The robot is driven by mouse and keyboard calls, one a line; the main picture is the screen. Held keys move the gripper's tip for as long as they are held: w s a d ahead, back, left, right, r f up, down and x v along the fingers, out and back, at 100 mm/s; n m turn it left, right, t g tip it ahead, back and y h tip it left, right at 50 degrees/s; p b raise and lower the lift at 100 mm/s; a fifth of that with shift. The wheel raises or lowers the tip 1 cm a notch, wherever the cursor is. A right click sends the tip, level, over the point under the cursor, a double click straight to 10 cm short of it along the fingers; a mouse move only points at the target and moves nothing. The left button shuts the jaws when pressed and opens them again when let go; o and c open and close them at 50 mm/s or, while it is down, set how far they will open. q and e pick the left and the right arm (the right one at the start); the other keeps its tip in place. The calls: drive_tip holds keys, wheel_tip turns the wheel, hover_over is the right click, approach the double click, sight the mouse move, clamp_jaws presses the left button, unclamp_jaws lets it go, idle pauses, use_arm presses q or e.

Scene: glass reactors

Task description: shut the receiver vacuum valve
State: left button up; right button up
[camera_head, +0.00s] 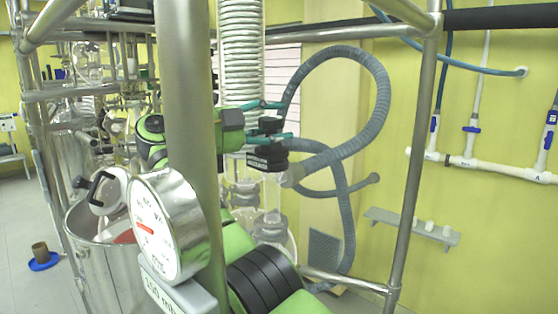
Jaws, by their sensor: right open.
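My right gripper (268,140) is right of the thick upright post, at the end of my green arm. Its black, blocky jaws are apart, with teal parts beside them. It is in front of the lower end of a white coiled column (241,60) and close to the near end of a grey corrugated hose (374,125). I cannot make out the receiver vacuum valve for sure; my gripper and arm cover part of the glassware there. I see nothing clearly held. My left gripper is not in view.
A round pressure gauge (165,228) stands large in the left foreground. A thick steel post (186,90) and a thinner right post (414,170) frame the area. Glass vessels (270,226) are below my gripper. A shelf (412,227) hangs on the yellow wall.

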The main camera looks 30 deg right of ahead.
drive_tip(key=shift+w+f+n+t, duration=0.1)
drive_tip(key=shift+n+t, duration=0.2)
drive_tip(key=shift+t, duration=0.2)
